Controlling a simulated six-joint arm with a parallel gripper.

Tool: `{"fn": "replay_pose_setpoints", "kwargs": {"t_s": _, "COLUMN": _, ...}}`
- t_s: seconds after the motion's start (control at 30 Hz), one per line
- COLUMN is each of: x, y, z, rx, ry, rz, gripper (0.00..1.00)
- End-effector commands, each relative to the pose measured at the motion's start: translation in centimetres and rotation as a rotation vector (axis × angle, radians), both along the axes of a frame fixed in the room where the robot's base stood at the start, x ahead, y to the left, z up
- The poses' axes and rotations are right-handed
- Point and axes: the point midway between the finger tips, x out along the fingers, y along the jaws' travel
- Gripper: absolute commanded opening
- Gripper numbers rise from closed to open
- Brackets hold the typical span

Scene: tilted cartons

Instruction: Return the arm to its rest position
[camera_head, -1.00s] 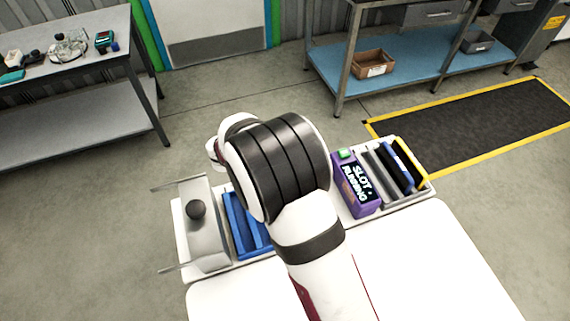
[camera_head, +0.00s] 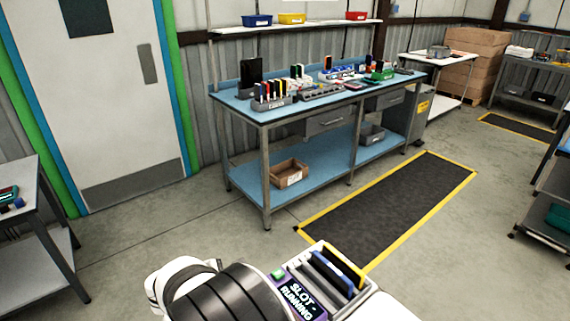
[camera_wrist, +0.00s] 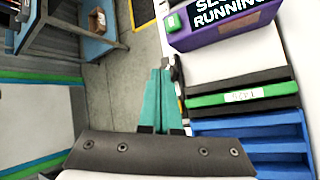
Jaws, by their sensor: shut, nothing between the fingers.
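My gripper (camera_wrist: 161,76) shows in the wrist view as two teal fingers lying close together, shut and empty. Its fingertips are over the floor, left of the purple box and touching nothing that I can make out. In the head view my folded arm, with dark bands, is at the bottom centre, and the gripper itself is hidden or out of frame.
Right of the fingers are a purple "SLOT RUNNING" box (camera_wrist: 222,28), a black and green labelled piece (camera_wrist: 215,100) and a blue holder (camera_wrist: 245,124). A blue-topped workbench (camera_head: 300,111) stands ahead. A black floor mat (camera_head: 390,207) lies before it.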

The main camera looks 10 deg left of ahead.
Motion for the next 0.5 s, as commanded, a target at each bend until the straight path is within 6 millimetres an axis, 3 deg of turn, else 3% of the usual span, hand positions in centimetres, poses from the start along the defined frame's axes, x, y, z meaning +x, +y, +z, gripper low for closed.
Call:
{"fn": "replay_pose_setpoints", "kwargs": {"t_s": 0.03, "x": 0.0, "y": -4.3, "z": 2.2, "rx": 0.068, "ry": 0.004, "rz": -0.175, "gripper": 0.0}}
{"fn": "replay_pose_setpoints", "kwargs": {"t_s": 0.07, "x": -0.5, "y": -7.3, "z": 3.4, "rx": 0.117, "ry": 0.01, "rz": -0.303, "gripper": 0.0}}
{"fn": "replay_pose_setpoints", "kwargs": {"t_s": 0.1, "x": -1.8, "y": -11.4, "z": 4.9, "rx": 0.187, "ry": 0.02, "rz": -0.488, "gripper": 0.0}}
{"fn": "replay_pose_setpoints", "kwargs": {"t_s": 0.13, "x": -3.2, "y": -14.2, "z": 5.8, "rx": 0.242, "ry": 0.027, "rz": -0.628, "gripper": 0.0}}
{"fn": "replay_pose_setpoints", "kwargs": {"t_s": 0.2, "x": -7.7, "y": -20.0, "z": 7.7, "rx": 0.379, "ry": 0.047, "rz": -0.976, "gripper": 0.0}}
{"fn": "replay_pose_setpoints", "kwargs": {"t_s": 0.27, "x": -12.6, "y": -23.7, "z": 8.7, "rx": 0.51, "ry": 0.068, "rz": -1.287, "gripper": 0.0}}
{"fn": "replay_pose_setpoints", "kwargs": {"t_s": 0.33, "x": -18.8, "y": -25.6, "z": 9.3, "rx": 0.672, "ry": 0.102, "rz": -1.64, "gripper": 0.0}}
{"fn": "replay_pose_setpoints", "kwargs": {"t_s": 0.4, "x": -23.5, "y": -25.5, "z": 9.4, "rx": 0.814, "ry": 0.144, "rz": -1.922, "gripper": 0.0}}
{"fn": "replay_pose_setpoints", "kwargs": {"t_s": 0.5, "x": -27.2, "y": -24.1, "z": 9.3, "rx": 0.955, "ry": 0.201, "rz": -2.175, "gripper": 0.0}}
